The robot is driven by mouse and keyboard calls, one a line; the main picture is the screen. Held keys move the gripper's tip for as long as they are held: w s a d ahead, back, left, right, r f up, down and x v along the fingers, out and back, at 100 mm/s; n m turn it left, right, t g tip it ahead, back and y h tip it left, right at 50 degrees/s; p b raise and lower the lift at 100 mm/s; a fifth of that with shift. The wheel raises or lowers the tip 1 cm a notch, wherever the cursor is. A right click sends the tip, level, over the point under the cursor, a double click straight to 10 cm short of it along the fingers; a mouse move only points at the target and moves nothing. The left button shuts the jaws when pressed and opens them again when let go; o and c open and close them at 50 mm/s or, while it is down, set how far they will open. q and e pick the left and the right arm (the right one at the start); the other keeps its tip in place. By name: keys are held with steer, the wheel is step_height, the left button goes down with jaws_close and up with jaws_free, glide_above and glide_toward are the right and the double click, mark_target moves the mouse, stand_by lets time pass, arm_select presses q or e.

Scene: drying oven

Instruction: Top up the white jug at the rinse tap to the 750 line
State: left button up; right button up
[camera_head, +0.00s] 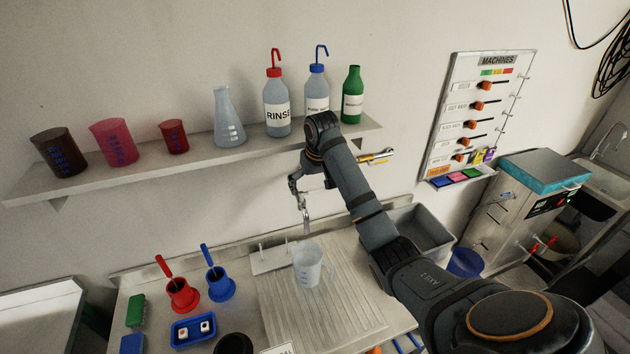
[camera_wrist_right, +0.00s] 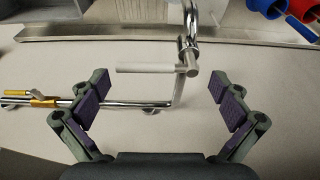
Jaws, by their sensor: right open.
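The white jug (camera_head: 308,268) stands upright on the ribbed drainboard, below the tap spout (camera_head: 307,218); its water level cannot be read. My right gripper (camera_head: 302,188) is at the wall tap above the jug, partly hidden by my arm in the head view. In the right wrist view the right gripper (camera_wrist_right: 160,90) is open, its purple-padded fingers spread on either side of the tap's lever (camera_wrist_right: 145,68). The lever lies between the fingers and neither finger visibly touches it. My left gripper is not in view.
A shelf (camera_head: 195,156) above holds beakers, a flask and bottles. Red (camera_head: 182,295) and blue (camera_head: 220,287) holders and a blue tray (camera_head: 194,332) stand left of the drainboard (camera_head: 345,310). A grey basin (camera_head: 425,232) is at its right. A yellow-handled valve (camera_wrist_right: 44,102) sits on the tap pipe.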

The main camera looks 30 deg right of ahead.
steer(key=shift+d, duration=0.15)
steer(key=shift+s+r, duration=0.1)
steer(key=shift+s, duration=0.1)
steer(key=c, duration=1)
steer(key=shift+s, duration=0.25)
steer(key=c, duration=0.7)
steer(key=shift+s, duration=0.1)
jaws_close()
steer(key=shift+a, duration=0.2)
steer(key=m, duration=0.3)
steer(key=shift+s+a+h, duration=0.35)
steer(key=shift+h, duration=0.05)
steer(key=shift+m, duration=0.3)
